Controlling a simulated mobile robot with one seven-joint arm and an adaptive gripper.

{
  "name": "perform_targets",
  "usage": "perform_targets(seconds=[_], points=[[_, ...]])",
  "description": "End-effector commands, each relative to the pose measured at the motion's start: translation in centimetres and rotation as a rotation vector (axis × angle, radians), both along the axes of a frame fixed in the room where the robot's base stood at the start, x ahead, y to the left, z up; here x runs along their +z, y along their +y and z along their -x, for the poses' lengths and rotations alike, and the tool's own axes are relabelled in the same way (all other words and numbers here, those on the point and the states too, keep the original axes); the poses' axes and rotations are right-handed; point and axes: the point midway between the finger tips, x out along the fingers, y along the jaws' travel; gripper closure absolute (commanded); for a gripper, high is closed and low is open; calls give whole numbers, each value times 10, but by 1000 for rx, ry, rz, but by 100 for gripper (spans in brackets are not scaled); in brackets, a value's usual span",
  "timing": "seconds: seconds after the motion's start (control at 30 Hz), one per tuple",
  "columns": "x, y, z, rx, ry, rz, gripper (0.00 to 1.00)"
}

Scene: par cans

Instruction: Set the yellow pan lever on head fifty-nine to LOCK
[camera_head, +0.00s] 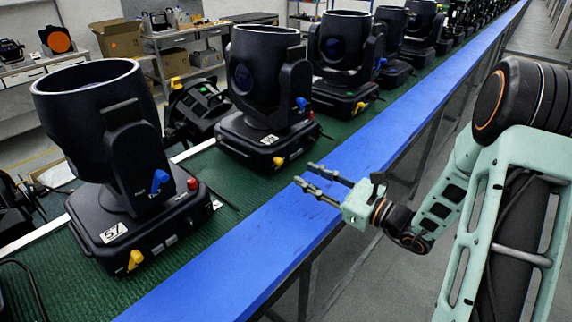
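Several black moving heads stand in a row on a green belt. The nearest head (110,160) has a label reading 57, a blue lever, and a yellow lever (135,259) low on its base. The second head (265,90) has a label too small to read surely, and a yellow lever (279,161). The third head (343,65), farther back, shows a yellow lever (361,107); its number cannot be read, nor can I read any lever's LOCK marking. My gripper (304,174) is open and empty above the blue rail, apart from all heads.
A blue rail (235,262) runs along the near side of the green belt (215,210). More heads stand in line toward the back. Shelves with cardboard boxes (118,38) stand at the back left.

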Motion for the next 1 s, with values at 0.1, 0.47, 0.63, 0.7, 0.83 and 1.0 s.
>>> perform_targets(seconds=[0.1, 0.47, 0.63, 0.7, 0.83, 1.0], points=[[1, 21, -14, 6, 0, 0, 70], [0, 59, -45, 3, -1, 2, 70], [0, 62, -48, 2, 0, 2, 70], [0, 62, -48, 2, 0, 2, 70], [0, 62, -48, 2, -1, 2, 72], [0, 62, -47, 2, -1, 2, 91]])
